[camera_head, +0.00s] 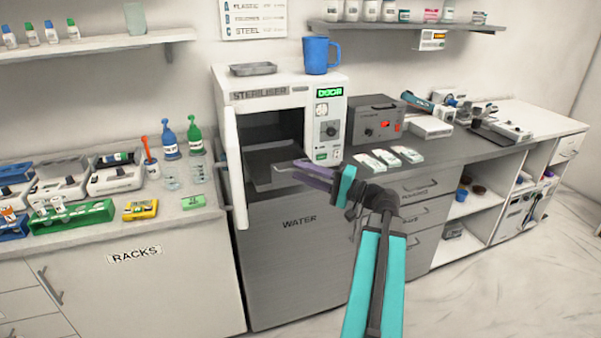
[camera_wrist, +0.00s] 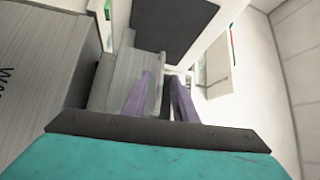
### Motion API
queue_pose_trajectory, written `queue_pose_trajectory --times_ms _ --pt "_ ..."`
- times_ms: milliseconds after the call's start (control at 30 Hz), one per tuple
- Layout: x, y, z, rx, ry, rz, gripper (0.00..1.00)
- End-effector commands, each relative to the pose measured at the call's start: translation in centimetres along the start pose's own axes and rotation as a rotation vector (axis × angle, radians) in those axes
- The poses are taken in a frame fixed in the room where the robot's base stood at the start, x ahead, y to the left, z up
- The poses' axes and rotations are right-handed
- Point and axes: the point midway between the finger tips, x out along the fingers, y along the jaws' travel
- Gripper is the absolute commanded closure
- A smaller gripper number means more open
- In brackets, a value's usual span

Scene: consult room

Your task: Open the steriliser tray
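The white steriliser (camera_head: 262,91) stands on the counter with its front door (camera_head: 236,165) swung open to the left. Inside its dark chamber, a flat grey tray (camera_head: 262,183) lies low, with its front near the opening. My gripper (camera_head: 296,168) is at the chamber mouth, its purple fingers pointing left towards the tray's front. In the wrist view, the two fingertips (camera_wrist: 161,76) are a little apart, with a narrow grey strip between them. I cannot tell whether they press on it. The fingers hide part of the tray's front edge.
A blue mug (camera_head: 316,55) and a small grey dish (camera_head: 253,69) sit on top of the steriliser. A dark grey box device (camera_head: 374,120) and several small packets (camera_head: 385,158) are to the right. Bottles and racks (camera_head: 72,215) fill the left counter.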

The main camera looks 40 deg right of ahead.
Motion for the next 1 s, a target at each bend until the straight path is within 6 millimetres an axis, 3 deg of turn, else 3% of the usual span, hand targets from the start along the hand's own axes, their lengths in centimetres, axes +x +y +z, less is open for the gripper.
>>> queue_pose_trajectory --times_ms 700,1000 --pt "-9.5 0.1 -0.1 -0.002 0.006 0.001 0.74" --pt "-12.3 0.0 -0.1 -0.001 0.006 0.001 0.74"
